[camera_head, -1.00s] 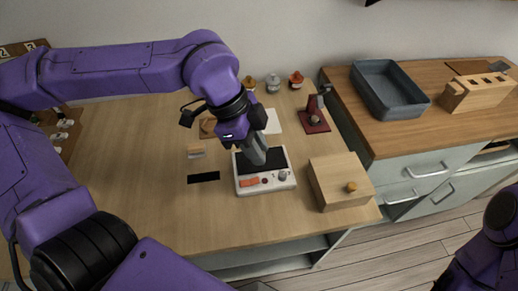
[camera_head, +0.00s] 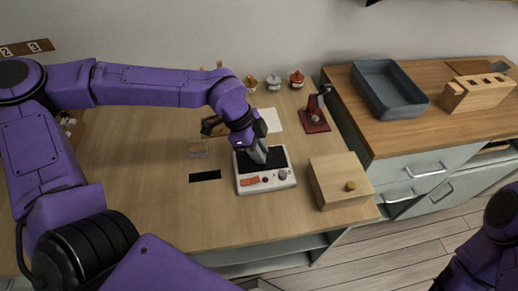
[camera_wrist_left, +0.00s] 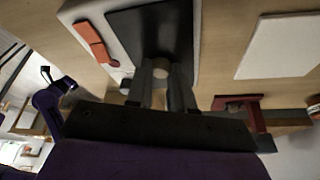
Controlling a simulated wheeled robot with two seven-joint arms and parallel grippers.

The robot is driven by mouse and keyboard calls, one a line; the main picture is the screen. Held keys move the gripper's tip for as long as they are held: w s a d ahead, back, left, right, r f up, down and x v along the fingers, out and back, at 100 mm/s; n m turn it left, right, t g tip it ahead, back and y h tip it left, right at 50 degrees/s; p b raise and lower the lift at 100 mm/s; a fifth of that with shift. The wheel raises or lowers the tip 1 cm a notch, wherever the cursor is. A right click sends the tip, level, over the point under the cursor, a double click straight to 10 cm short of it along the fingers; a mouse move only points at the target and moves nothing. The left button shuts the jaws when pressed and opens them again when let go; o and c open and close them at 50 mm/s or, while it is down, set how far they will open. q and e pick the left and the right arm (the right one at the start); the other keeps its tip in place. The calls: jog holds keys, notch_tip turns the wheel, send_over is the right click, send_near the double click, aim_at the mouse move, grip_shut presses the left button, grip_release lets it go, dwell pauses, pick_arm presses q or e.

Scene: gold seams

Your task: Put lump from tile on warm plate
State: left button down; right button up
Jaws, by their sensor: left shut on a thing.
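The warm plate (camera_head: 277,164) is a white box with a black top, an orange bar and knobs on its front. In the left wrist view its black top (camera_wrist_left: 150,22) lies just past my fingertips. My left gripper (camera_head: 261,156) is over the black top, fingers pointing down. It is shut on a small pale lump, seen partly between the fingers in the left wrist view (camera_wrist_left: 161,67). I cannot tell whether the lump touches the plate. A white square tile (camera_head: 271,120) lies behind the plate; it also shows in the left wrist view (camera_wrist_left: 280,46). My right gripper is out of view.
A wooden box (camera_head: 336,181) with a knob stands right of the plate. A dark red stand (camera_head: 314,121) and several small lidded jars (camera_head: 273,82) are behind. The table's front left is clear.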

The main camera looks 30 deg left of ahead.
pick_arm(q)
jog(key=c, duration=1)
grip_release()
jog(key=shift+r+p, duration=0.25)
jog(key=shift+p, duration=0.05)
jog(key=v, duration=1.2)
jog(key=shift+f, duration=0.1)
